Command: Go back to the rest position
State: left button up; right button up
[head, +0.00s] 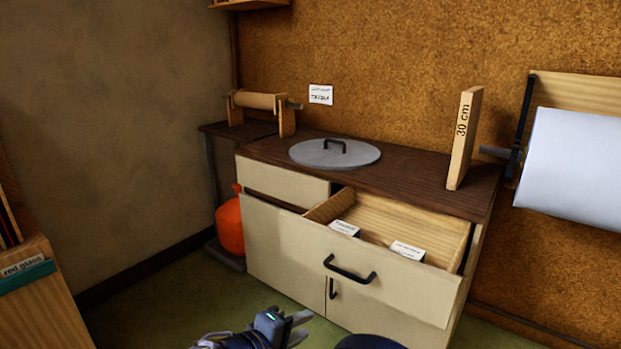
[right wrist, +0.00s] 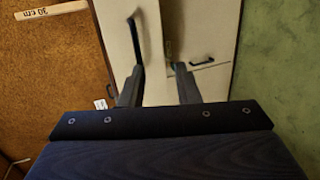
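The cabinet top carries a grey round lid (head: 318,154) and an upright "30 cm" board (head: 464,138). An orange container (head: 229,226) stands left. Green floor (head: 160,300) is clear at lower left.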

jog(key=s+d+f+m+g+y, duration=0.1)
jog(key=s+d+m+g+y, duration=0.25)
jog(key=d, duration=0.65)
jog(key=s+d+f+m+g+y, duration=0.15)
jog(key=s+d+g, duration=0.35)
jog(key=d, duration=0.5)
jog(key=s+d+r+m+t+y, duration=0.1)
jog(key=s+m+t+y, duration=0.2)
jog(key=s, duration=0.5)
jog(key=s+d+r+m+t+y, duration=0.1)
jog(key=s+d+m+y, duration=0.15)
jog(key=s+y, duration=0.4)
notch_tip(320, 180, up, 30)
jog(key=s+h+p, duration=0.1)
jog(key=p, duration=2.9)
jog(key=shift+a+r+m, duration=0.2)
jog(key=shift+a+m, duration=0.15)
jog(key=shift+m, duration=0.1)
jog(key=shift+g, duration=0.25)
